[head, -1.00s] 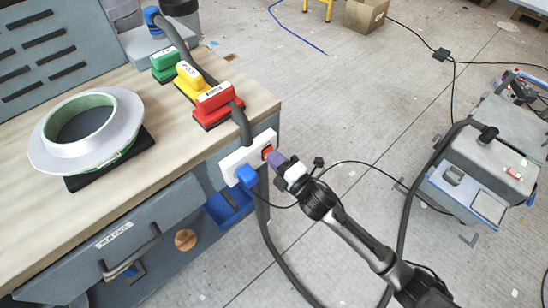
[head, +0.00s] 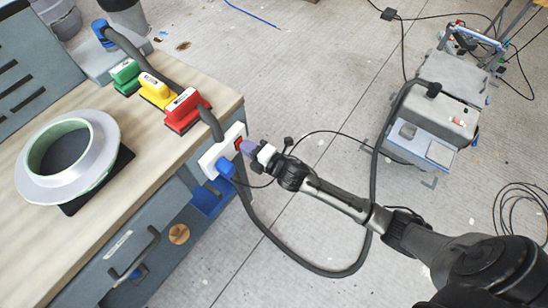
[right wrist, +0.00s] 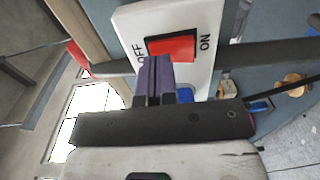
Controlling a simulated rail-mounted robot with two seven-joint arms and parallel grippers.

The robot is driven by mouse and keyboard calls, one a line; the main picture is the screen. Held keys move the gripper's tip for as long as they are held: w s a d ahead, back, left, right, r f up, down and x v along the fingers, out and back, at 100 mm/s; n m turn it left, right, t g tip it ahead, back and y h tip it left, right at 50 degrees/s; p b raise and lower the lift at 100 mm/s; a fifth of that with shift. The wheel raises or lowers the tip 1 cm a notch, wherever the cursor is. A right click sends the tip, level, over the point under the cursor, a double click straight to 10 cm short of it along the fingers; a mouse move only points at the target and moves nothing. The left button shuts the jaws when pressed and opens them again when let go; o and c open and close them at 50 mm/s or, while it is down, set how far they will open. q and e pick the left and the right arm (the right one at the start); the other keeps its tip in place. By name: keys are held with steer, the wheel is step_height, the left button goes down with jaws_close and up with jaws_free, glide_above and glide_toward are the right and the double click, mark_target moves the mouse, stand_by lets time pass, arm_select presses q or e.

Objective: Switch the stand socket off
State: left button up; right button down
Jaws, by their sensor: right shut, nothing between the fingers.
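The stand socket (head: 211,159) is a white box on the end of the bench, with a blue plug (head: 225,167) in it. Its red rocker switch (head: 239,144) also shows in the right wrist view (right wrist: 172,48), with OFF marked on the left and ON on the right. My right gripper (head: 247,148) is shut and empty. In the right wrist view its purple fingertips (right wrist: 153,62) overlap the OFF end of the switch. I cannot tell whether they touch it or which way the rocker is tipped. My left gripper is not in view.
Green, yellow and red sanding blocks (head: 182,109) lie along the bench edge. A pale ring mould (head: 97,175) sits on the bench top (head: 140,175). A thick grey hose (head: 290,263) loops over the floor to a grey machine (head: 432,125). Open floor lies between them.

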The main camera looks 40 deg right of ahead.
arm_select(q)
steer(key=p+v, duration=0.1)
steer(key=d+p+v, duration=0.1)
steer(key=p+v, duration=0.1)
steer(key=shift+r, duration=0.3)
arm_select(e)
steer(key=v, duration=1.3)
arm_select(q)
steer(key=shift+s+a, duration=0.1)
arm_select(e)
steer(key=shift+s+d+f, duration=0.1)
steer(key=shift+s+d, duration=0.05)
